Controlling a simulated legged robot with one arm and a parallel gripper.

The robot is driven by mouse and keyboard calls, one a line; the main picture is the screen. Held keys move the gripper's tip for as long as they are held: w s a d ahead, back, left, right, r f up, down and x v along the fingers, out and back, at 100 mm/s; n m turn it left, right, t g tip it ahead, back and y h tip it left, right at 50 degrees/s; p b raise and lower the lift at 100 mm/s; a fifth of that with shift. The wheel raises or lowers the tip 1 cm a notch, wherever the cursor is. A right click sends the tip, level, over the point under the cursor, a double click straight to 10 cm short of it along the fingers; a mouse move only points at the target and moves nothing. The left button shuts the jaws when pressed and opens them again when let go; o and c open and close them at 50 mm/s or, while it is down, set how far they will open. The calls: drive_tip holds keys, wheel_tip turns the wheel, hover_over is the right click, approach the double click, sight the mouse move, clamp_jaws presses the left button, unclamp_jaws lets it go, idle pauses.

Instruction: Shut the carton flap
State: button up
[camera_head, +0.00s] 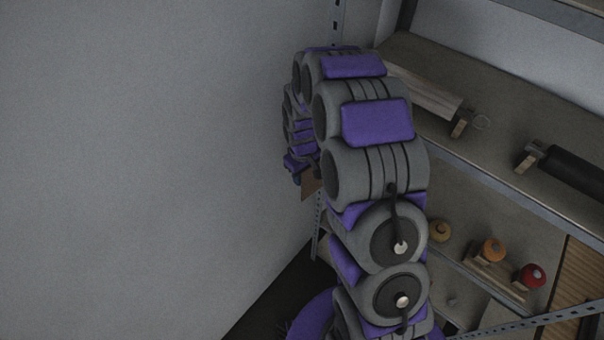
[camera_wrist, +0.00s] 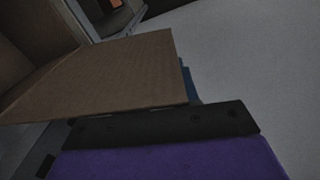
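The carton (camera_wrist: 35,42) is brown cardboard and fills the upper left of the wrist view, with part of its dark inside showing. Its flap (camera_wrist: 110,72) sticks out to the right, standing open. My gripper (camera_wrist: 165,125) shows as a black bar above a purple part at the bottom, right at the flap's near edge. I cannot tell whether it touches the flap or how far apart its fingers are. A blue piece peeks out behind the flap's right edge. In the head view, my arm hides most of the carton; only a small brown cardboard piece (camera_head: 309,183) shows below my wrist.
A metal shelf rack (camera_head: 485,175) stands to the right of my arm. It holds a dark roller (camera_head: 575,168), a pale roller (camera_head: 425,95), and yellow, orange and red round-topped items (camera_head: 493,250). A bare grey wall (camera_head: 140,160) fills the left.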

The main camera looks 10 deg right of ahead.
drive_tip(key=shift+c, duration=0.3)
clamp_jaws()
idle(1.1)
